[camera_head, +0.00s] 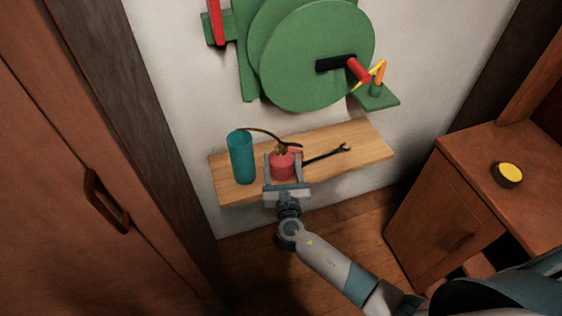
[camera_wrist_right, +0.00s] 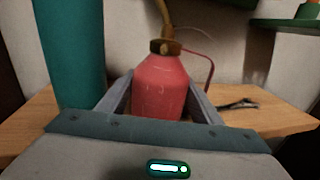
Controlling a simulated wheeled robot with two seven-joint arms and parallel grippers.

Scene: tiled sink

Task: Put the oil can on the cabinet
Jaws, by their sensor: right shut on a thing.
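The red oil can (camera_head: 284,165) with a brass-coloured top and a long thin spout stands upright on the wooden wall shelf (camera_head: 355,147). It also shows in the right wrist view (camera_wrist_right: 160,88), with its red handle on the right. My right gripper (camera_head: 284,170) is shut on the can, one finger on each side of its body. The cabinet (camera_head: 470,160) is the brown wooden one at the right, with a bare area on its top. My left gripper is not in either view.
A teal cylinder (camera_head: 242,158) stands close to the left of the can. A dark wrench (camera_head: 325,155) lies to its right on the shelf. A green wheel device (camera_head: 310,50) with a crank hangs above. A yellow-topped round tin (camera_head: 508,174) sits on the cabinet.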

